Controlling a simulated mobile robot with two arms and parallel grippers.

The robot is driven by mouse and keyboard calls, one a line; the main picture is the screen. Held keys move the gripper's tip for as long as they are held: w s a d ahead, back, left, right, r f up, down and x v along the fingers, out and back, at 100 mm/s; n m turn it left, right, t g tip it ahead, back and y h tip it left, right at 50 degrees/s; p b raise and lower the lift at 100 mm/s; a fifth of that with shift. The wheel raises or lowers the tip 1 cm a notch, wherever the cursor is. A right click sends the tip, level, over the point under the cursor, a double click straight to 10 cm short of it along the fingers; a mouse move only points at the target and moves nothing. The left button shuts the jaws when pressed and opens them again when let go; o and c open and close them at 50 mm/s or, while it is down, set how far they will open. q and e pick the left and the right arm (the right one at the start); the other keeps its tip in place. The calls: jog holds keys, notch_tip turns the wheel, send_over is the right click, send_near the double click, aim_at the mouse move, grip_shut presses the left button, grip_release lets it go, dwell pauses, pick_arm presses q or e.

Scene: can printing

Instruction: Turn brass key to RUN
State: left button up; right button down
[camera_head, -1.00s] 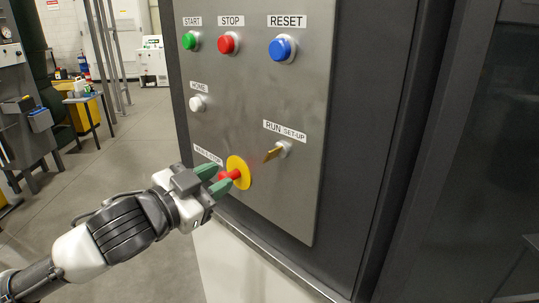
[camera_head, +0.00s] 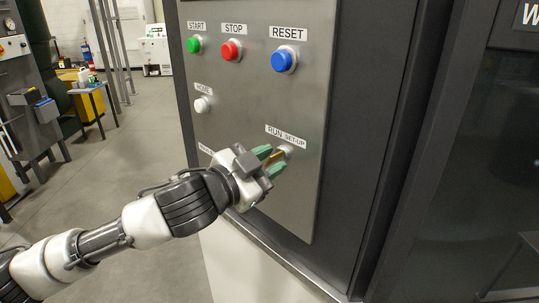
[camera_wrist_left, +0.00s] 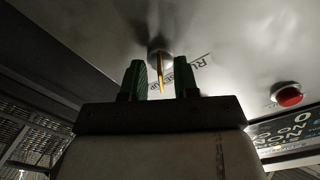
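The brass key (camera_head: 277,158) sits in its switch on the grey panel, under the RUN / SET-UP label (camera_head: 285,136). My left gripper (camera_head: 270,161) is at the key, with its green fingers open on either side of it. In the left wrist view the brass key (camera_wrist_left: 161,72) stands between the two spread fingers (camera_wrist_left: 160,82), with a gap on both sides. The yellow-collared red emergency button is hidden behind my left gripper in the head view. My right gripper is not in view.
The panel carries a green START button (camera_head: 194,45), a red STOP button (camera_head: 232,50), a blue RESET button (camera_head: 284,60) and a white HOME button (camera_head: 203,104). A dark cabinet frame (camera_head: 385,130) stands to the right. Open floor (camera_head: 120,150) lies to the left.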

pick_arm(q)
jog(key=shift+w, duration=0.25)
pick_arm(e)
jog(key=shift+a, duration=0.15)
pick_arm(q)
jog(key=shift+c, duration=0.3)
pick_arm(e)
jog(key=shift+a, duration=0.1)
pick_arm(q)
jog(key=shift+s, duration=0.1)
grip_shut()
